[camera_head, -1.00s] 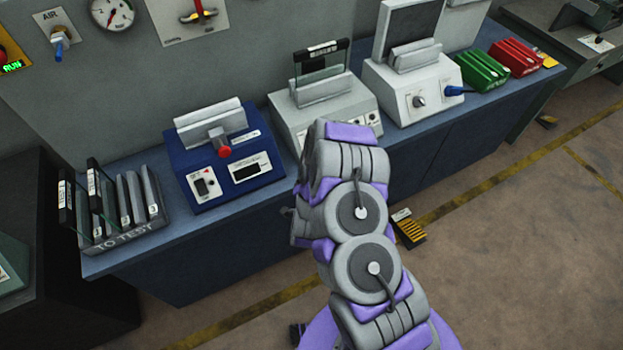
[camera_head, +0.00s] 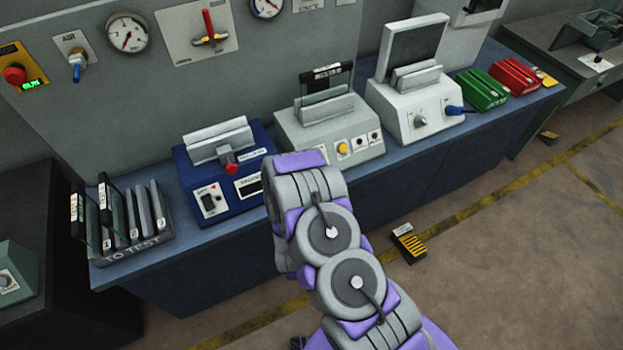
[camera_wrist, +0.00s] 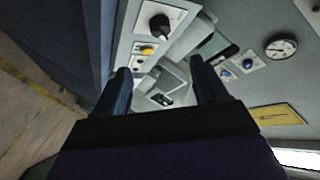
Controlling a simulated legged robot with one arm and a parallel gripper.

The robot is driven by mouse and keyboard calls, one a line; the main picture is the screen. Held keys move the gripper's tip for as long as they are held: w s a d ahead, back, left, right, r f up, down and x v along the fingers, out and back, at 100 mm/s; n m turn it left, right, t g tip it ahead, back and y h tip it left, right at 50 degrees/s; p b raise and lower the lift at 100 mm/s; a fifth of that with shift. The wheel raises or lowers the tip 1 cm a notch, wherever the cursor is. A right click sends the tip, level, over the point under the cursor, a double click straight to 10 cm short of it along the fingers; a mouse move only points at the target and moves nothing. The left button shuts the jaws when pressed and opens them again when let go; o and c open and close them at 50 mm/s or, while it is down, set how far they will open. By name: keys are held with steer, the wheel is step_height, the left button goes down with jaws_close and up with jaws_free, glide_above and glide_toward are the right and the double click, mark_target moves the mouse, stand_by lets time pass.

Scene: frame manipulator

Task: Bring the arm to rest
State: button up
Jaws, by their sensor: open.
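My arm, grey with purple pads, reaches up from the bottom of the head view in front of the blue bench (camera_head: 200,262). The gripper itself is hidden behind the arm links there. In the wrist view my gripper (camera_wrist: 160,92) shows two dark fingers, well apart, with nothing between them that I hold. Beyond the fingers are a grey panel with a yellow button and a black knob. The arm's upper end, in the head view, overlaps the bench front below the blue device (camera_head: 225,165) and the grey device (camera_head: 328,135).
A "TO TEST" rack (camera_head: 135,250) with upright frames stands at the bench's left. A white device (camera_head: 420,105), a green rack (camera_head: 482,90) and a red rack (camera_head: 517,75) stand to the right. A small slotted item (camera_head: 409,243) lies on the floor. Open floor extends right.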

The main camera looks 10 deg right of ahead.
steer(key=shift+w, duration=0.1)
steer(key=w+a+r+n+g+y+b, duration=0.2)
steer(key=a+r+g+y+b, duration=0.15)
steer(key=a+g, duration=0.2)
steer(key=s+a+r+n+g+y+b, duration=0.1)
steer(key=s+r+n+g+y+b, duration=0.2)
steer(key=s+r, duration=0.35)
steer(key=s+d+r+n+g+h+b, duration=0.1)
steer(key=s+d+r+n+g, duration=0.1)
steer(key=s, duration=0.8)
steer(key=s+d+r+n+g+h+b, duration=0.1)
steer(key=s+d+r, duration=0.4)
steer(key=s, duration=0.5)
steer(key=s+d+r+n+g+h+b, duration=0.1)
steer(key=s+d+r+n+g+b, duration=0.1)
steer(key=s, duration=0.8)
steer(key=d+r+n+g, duration=0.1)
steer(key=d+g, duration=0.1)
steer(key=g, duration=0.1)
steer(key=shift+s+d+r+n+g, duration=0.2)
steer(key=shift+s+r+n+g, duration=0.1)
steer(key=shift+s+n+g, duration=0.1)
